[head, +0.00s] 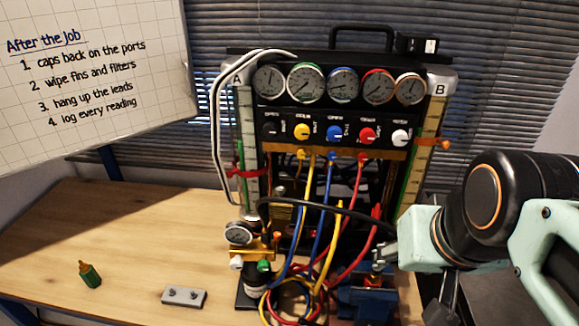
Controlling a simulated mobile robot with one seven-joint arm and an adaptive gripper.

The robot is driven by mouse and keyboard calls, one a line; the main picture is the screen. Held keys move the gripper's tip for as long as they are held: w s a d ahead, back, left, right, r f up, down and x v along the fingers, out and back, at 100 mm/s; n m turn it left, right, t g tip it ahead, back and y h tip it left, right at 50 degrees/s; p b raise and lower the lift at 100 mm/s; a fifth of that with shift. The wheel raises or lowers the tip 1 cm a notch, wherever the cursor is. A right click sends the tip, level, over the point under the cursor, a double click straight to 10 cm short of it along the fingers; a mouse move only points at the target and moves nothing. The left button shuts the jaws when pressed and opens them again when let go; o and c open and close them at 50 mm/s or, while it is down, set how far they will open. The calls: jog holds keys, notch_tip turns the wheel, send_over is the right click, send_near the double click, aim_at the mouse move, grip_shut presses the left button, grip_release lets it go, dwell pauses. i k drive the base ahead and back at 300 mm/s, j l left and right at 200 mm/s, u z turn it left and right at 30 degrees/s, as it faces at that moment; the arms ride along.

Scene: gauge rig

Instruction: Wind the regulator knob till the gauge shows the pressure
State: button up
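The gauge rig stands on the wooden bench, with a row of several round dials (343,84) across its top. Below them is a row of coloured knobs: yellow (302,132), blue (335,132), red (367,134) and white (400,137). A small separate gauge (238,233) sits on a brass block (262,247) with white and green knobs low in front. I cannot tell which knob is the regulator knob, and the needles are too small to read.
Yellow, blue and red hoses (328,230) hang down the rig's front and coil on the bench. The left bench (130,225) is mostly clear.

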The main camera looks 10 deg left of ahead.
aim_at(236, 263)
jog(key=u, duration=1.3)
jog(key=j+z, duration=0.3)
jog(key=l+z, duration=0.15)
jog(key=z, duration=0.35)
jog(key=l+z, duration=0.15)
jog(key=z, duration=0.35)
jog(key=u, duration=1.25)
jog(key=j+z, duration=0.1)
jog(key=i+j, duration=0.05)
